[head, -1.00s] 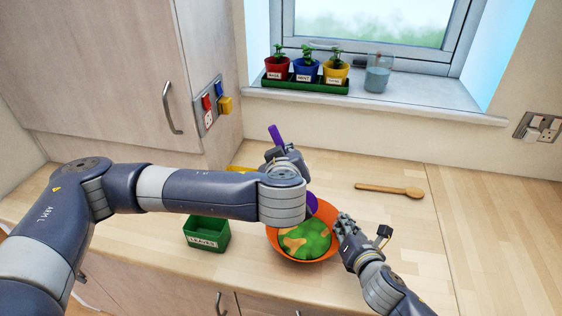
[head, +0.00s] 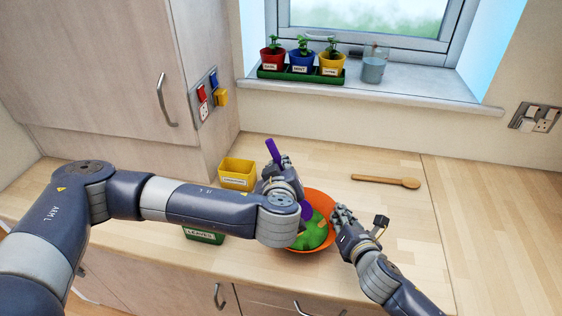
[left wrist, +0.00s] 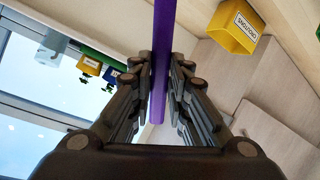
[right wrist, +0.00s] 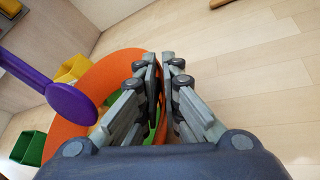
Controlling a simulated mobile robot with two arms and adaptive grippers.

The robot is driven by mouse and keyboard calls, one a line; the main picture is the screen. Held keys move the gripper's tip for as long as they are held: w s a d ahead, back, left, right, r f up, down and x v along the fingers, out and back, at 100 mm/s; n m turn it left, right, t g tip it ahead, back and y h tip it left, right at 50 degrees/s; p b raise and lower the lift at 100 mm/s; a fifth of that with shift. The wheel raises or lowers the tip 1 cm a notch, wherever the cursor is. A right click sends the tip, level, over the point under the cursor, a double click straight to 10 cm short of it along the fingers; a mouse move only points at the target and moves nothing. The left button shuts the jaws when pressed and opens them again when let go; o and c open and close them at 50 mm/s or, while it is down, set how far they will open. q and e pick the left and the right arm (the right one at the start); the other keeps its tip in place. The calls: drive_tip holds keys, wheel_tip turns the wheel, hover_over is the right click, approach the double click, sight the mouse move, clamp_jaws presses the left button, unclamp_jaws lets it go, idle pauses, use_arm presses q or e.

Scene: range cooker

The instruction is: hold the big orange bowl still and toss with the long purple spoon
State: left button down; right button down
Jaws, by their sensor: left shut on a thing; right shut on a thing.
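The big orange bowl (head: 318,197) stands on the worktop with green leaves (head: 316,232) and a tan piece in it. My right gripper (head: 338,212) is shut on the bowl's right rim; the orange rim also shows between its fingers in the right wrist view (right wrist: 118,62). My left gripper (head: 280,170) is shut on the handle of the long purple spoon (head: 273,150), which also runs between the fingers in the left wrist view (left wrist: 163,50). The spoon is tilted, with its head (right wrist: 70,102) at the bowl. My left arm hides the bowl's left part.
A yellow labelled box (head: 238,170) stands behind and left of the bowl. A green box labelled LEAVES (head: 204,237) is partly behind my left arm. A wooden spoon (head: 388,181) lies at the back right. Potted herbs (head: 302,60) and a glass jug (head: 373,68) stand on the sill. The right worktop is clear.

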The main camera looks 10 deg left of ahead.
use_arm(q)
drive_tip(key=shift+f, duration=2.95)
